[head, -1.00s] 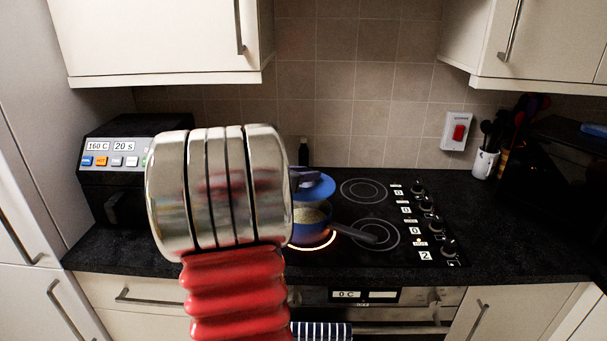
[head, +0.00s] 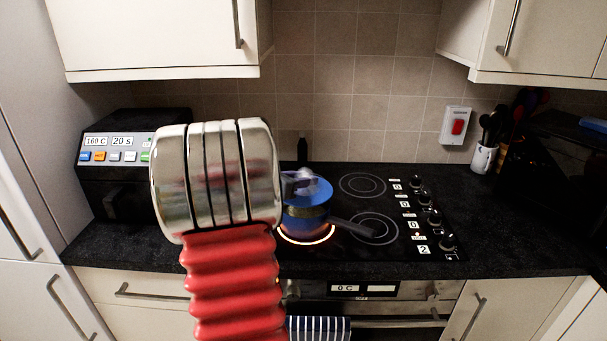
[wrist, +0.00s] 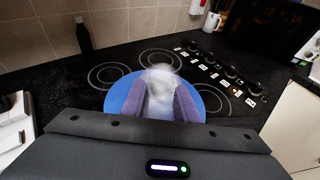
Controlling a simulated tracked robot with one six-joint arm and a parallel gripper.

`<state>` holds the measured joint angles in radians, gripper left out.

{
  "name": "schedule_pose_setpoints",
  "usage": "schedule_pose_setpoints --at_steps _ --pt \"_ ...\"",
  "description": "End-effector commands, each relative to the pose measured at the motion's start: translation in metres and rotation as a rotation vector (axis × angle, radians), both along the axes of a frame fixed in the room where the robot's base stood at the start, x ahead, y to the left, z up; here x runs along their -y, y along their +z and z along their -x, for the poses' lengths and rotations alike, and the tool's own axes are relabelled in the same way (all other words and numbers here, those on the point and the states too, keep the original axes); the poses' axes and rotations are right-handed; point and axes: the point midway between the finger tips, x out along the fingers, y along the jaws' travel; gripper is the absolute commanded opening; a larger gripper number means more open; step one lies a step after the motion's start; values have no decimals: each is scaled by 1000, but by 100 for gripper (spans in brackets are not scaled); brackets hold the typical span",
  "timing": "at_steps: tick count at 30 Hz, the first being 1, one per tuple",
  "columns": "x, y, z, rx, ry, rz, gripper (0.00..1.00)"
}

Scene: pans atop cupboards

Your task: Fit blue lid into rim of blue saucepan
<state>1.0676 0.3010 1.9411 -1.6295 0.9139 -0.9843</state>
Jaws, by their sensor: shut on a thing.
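The blue lid (head: 321,190) is held by my gripper (head: 298,182), which is shut on its knob. In the head view the lid is close above the blue saucepan (head: 304,226), covering the back of its opening. A thin pale yellowish band shows between lid and pan at the front; I cannot tell whether they touch. The pan's dark handle points right. In the wrist view the purple fingers (wrist: 160,98) stand over the middle of the lid (wrist: 114,96), which hides the saucepan. A whitish steam-like blur hides the knob.
The pan stands on a glowing front-left ring (head: 308,241) of the black hob. The other rings at right (head: 362,186) are bare. A dark bottle (head: 302,150) stands behind the hob. A black appliance (head: 115,190) stands at left. A mug of utensils (head: 484,158) is at back right.

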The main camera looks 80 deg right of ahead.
Motion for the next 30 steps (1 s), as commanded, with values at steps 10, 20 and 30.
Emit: schedule_pose_setpoints --at_steps 10,20,30 --pt "0 -20 1 -1 -1 1 2" --pt "0 -23 1 1 -1 0 2" --pt "0 -23 1 1 -9 0 2"
